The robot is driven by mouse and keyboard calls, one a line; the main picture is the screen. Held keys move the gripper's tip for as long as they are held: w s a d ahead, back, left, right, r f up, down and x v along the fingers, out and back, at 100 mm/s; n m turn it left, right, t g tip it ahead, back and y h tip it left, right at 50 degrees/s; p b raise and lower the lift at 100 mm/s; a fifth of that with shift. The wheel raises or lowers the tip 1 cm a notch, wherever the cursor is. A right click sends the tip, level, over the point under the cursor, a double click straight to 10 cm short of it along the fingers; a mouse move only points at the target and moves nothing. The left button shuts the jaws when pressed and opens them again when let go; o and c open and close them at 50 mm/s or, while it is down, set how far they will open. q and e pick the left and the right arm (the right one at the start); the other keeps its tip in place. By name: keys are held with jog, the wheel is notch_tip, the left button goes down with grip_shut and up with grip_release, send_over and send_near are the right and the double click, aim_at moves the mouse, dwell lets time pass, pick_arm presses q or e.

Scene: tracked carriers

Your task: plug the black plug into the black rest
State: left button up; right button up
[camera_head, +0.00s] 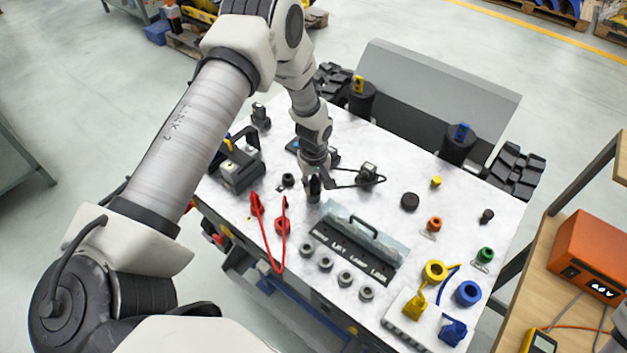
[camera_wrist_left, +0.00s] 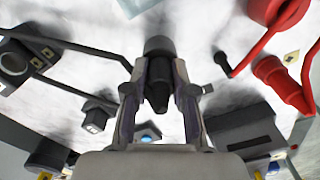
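The black plug (camera_wrist_left: 158,92) is between the two fingers of my left gripper (camera_wrist_left: 159,68) in the left wrist view. Its tapered end points toward the camera, and its wider grey-black end lies between the fingertips, which look closed against it. In the head view the left gripper (camera_head: 314,188) points down over the table with the plug (camera_head: 313,197) upright beneath it. I cannot tell whether the plug touches the tabletop. A low black round piece (camera_head: 410,201) stands to the right and may be the black rest; a smaller black piece (camera_head: 288,179) is left of the gripper. My right gripper is not in view.
A black lead runs to a dark device (camera_head: 368,173). Several grey rings line the front.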

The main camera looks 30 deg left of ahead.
aim_at(314, 177)
pick_arm(q)
jog(key=o, duration=0.4)
jog(key=shift+o, duration=0.2)
jog(key=shift+r, duration=0.2)
notch_tip(314, 177, up, 12)
jog(key=shift+f, duration=0.15)
